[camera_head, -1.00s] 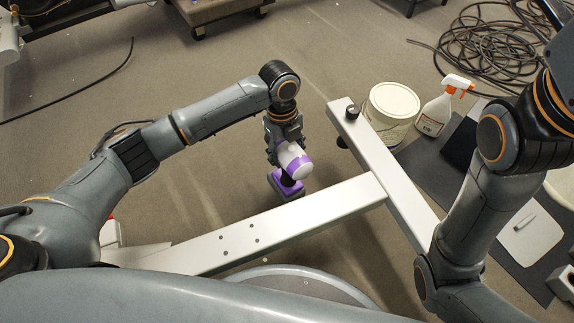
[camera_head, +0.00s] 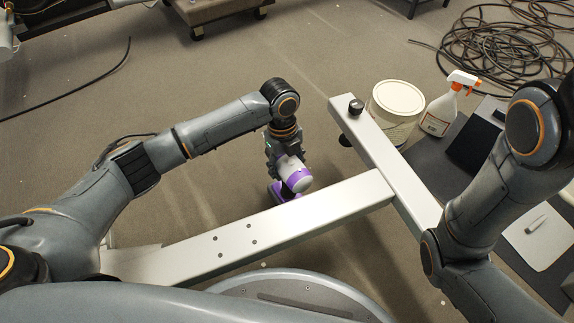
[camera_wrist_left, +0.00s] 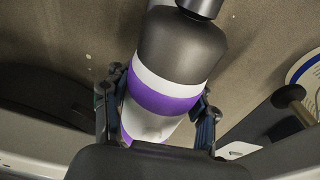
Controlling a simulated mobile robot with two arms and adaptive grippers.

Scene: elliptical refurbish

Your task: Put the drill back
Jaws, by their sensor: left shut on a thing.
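The drill (camera_head: 293,177) is white and purple with a purple base. My left gripper (camera_head: 283,152) is shut around its body and holds it over the floor, just beyond the long white beam. In the left wrist view the drill (camera_wrist_left: 165,102) fills the middle between the two fingers, with its dark grey front part toward the top. My left gripper (camera_wrist_left: 157,125) has a finger on each side of the drill's white and purple body. The drill's handle is mostly hidden in the wrist view. My right arm shows at the right, but its gripper is out of view.
White beams (camera_head: 300,217) form a T in front of me. A white bucket (camera_head: 396,108), a spray bottle (camera_head: 442,108) and a dark mat (camera_head: 425,157) lie to the right. A coiled cable (camera_head: 500,40) is at the back right. The floor behind the drill is clear.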

